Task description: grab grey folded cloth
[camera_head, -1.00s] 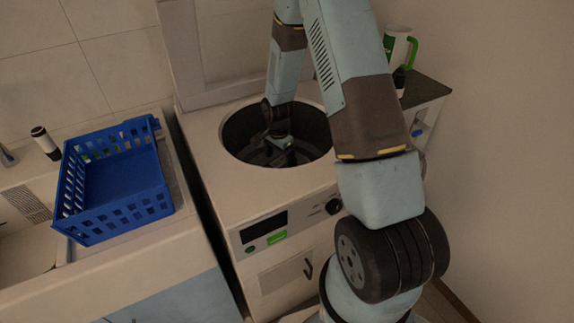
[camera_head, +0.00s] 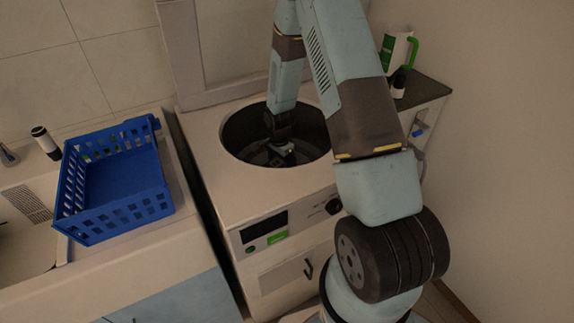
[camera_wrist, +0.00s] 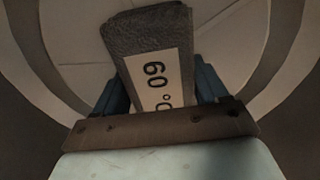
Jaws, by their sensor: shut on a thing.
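The grey folded cloth (camera_wrist: 125,33) shows in the wrist view, with a pale label (camera_wrist: 158,78) that reads "60°". It lies between the two blue fingers of my gripper (camera_wrist: 160,92), which is shut on it. The lower end of the cloth is hidden behind the wrist plate. In the head view my gripper (camera_head: 283,152) is down inside the round drum of the top-opening washing machine (camera_head: 233,195). The cloth is too dark and small to make out there.
The drum's wall (camera_head: 240,137) surrounds my gripper. The machine's raised lid (camera_head: 200,60) stands behind. A blue basket (camera_head: 120,208) is on the counter at left.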

